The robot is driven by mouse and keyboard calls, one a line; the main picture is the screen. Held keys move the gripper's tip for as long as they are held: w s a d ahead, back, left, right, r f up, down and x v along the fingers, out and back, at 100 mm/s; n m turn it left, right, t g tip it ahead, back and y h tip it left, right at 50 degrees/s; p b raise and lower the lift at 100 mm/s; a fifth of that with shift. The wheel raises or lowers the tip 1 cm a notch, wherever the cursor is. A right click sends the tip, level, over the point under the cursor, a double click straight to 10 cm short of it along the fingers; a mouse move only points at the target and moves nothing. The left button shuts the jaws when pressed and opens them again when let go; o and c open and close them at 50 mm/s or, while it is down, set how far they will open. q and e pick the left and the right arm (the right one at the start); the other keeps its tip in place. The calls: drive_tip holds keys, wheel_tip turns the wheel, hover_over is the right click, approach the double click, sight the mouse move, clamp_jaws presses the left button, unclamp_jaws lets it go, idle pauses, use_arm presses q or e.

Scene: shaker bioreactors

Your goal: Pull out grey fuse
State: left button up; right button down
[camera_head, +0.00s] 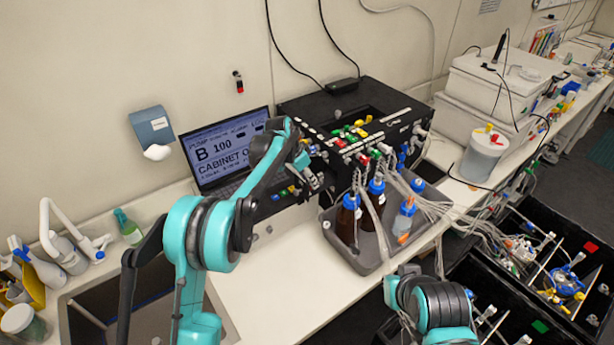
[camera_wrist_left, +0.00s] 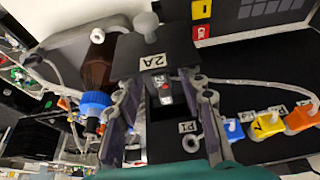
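In the left wrist view a grey round knob (camera_wrist_left: 147,26) stands on a black block marked 2A, beyond my fingertips; I cannot tell for sure whether it is the grey fuse. My left gripper (camera_wrist_left: 163,100) has its two fingers apart, one on each side of a small switch with a red spot (camera_wrist_left: 164,92), and nothing is clearly gripped. In the head view my left gripper (camera_head: 312,181) is at the left front side of the black bioreactor box (camera_head: 300,105), partly hidden by my arm. Only part of my right arm shows at the bottom; its gripper is out of view.
Brown bottles with blue caps (camera_head: 347,217) stand in a grey tray (camera_head: 372,262) beside the left gripper, with many tubes. A laptop (camera_head: 222,150) stands behind my left arm. Coloured plugs (camera_wrist_left: 268,124) sit close to the fingers. The front bench surface (camera_head: 265,290) is clear.

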use_arm(q)
clamp_jaws()
drive_tip(key=shift+r, duration=0.15)
drive_tip(key=shift+r+p, duration=0.3)
drive_tip(key=shift+r, duration=0.15)
drive_tip(key=shift+r, duration=0.15)
drive_tip(key=shift+r, duration=0.4)
drive_tip(key=shift+r+p, duration=0.15)
drive_tip(key=shift+p, duration=0.2)
drive_tip(key=shift+r, duration=0.35)
drive_tip(key=shift+r, duration=0.1)
